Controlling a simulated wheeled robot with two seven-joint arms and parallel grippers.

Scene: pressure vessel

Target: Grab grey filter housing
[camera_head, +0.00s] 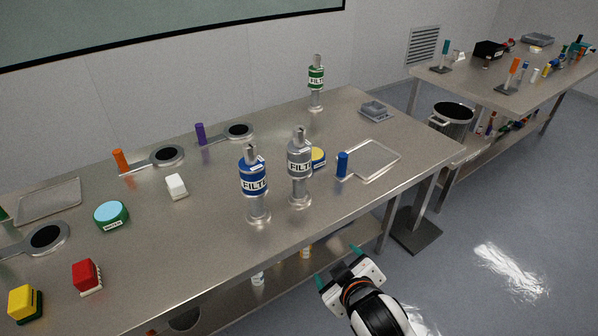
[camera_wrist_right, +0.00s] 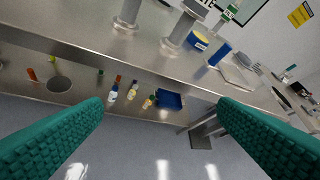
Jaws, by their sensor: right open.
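The grey filter housing (camera_head: 299,165) stands upright on the steel table (camera_head: 225,215), with a band reading FILT. A blue filter housing (camera_head: 254,181) stands just left of it, and a green one (camera_head: 316,80) stands farther back. My right gripper (camera_head: 339,265) is open and empty, off the table's front edge and below the grey housing in the head view. In the right wrist view its teal fingers (camera_wrist_right: 160,125) are wide apart. Housing bases, including what appears to be the grey one (camera_wrist_right: 180,30), show at the top there, with upper parts cut off. My left gripper is not in view.
A yellow-topped blue tub (camera_head: 318,158) sits close behind the grey housing. A lower shelf (camera_wrist_right: 60,88) holds bottles and a blue bin (camera_wrist_right: 169,99). Open floor lies in front of the table.

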